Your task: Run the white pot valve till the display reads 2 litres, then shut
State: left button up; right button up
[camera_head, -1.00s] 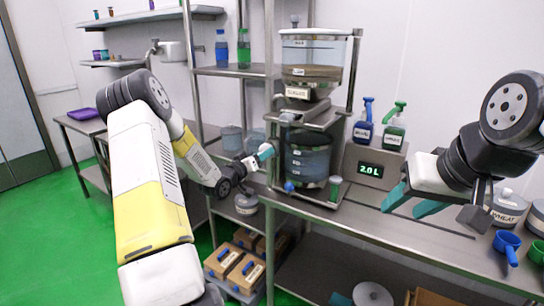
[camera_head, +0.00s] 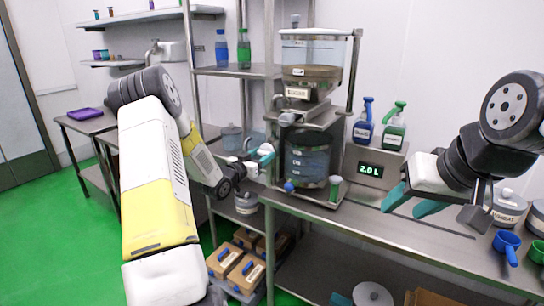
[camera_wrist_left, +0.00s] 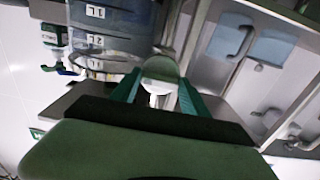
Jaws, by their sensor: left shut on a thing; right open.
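My left gripper (camera_head: 263,158) is beside the clear measuring vessel (camera_head: 307,163), on its left. It is shut on a pale, rounded handle (camera_wrist_left: 160,72), which shows between its teal fingers in the left wrist view. The fingers hide part of the handle, and I cannot tell its exact valve position. The vessel, with litre marks, stands under an upper clear tank (camera_head: 312,55) with brown contents at its bottom. The display (camera_head: 371,170) reads 2.0 L in green. My right gripper (camera_head: 408,200) is open and empty over the right side of the bench.
The bench front (camera_head: 400,232) is clear. Brown boxes (camera_head: 246,270) sit low.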

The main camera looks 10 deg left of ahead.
dwell(0.4)
pick_arm(q)
jog(key=o, duration=1.3)
jog(key=shift+s, duration=0.1)
jog(key=v, duration=0.7)
jog(key=shift+s+a, duration=0.15)
jog(key=shift+s, duration=0.15)
